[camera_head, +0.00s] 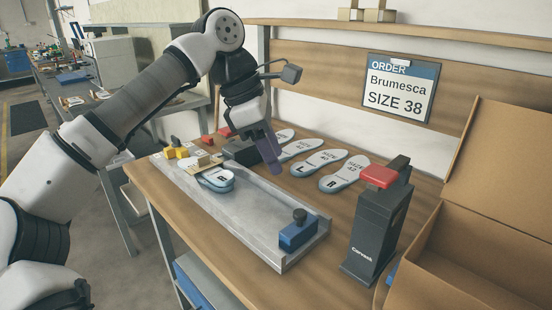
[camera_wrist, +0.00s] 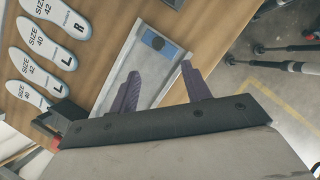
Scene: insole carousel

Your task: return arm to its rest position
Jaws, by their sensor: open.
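My gripper (camera_head: 270,155) hangs above the workbench, over the back edge of the metal tray, near the insoles. In the wrist view its two purple fingers (camera_wrist: 165,90) stand wide apart with nothing between them. My arm reaches in from the left and bends down at the wrist in the head view. The grey metal tray (camera_head: 235,212) lies below the gripper, and part of it shows between the fingers in the wrist view (camera_wrist: 122,75).
Insoles marked with sizes (camera_head: 319,162) lie behind the tray. A black stand with a red top (camera_head: 378,225) and an open cardboard box (camera_head: 470,260) are at right. A blue block (camera_head: 298,232) sits at the tray's near end. An order sign (camera_head: 400,88) reads Brumesca, size 38.

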